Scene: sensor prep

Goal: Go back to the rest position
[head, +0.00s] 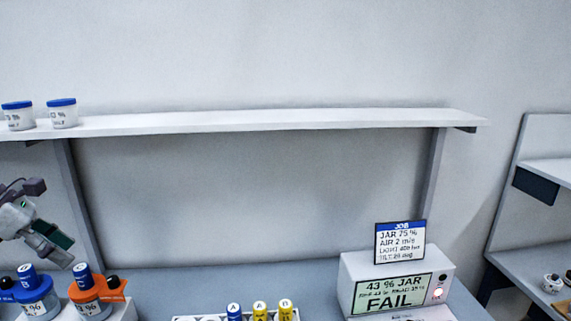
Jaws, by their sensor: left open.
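My left gripper (48,213) is at the left edge of the head view, in front of the left shelf post. It is open, with nothing seen between its fingers, and it is above the blue and orange holders and apart from them. My right gripper is not in view.
A wall shelf (300,122) carries two blue-lidded jars (62,115) at left. Below stand a blue holder (38,298), an orange holder (97,294) and a rack (184,319) with batteries. A tester box (441,267) reads FAIL, under a job card (400,243). The middle bench is clear.

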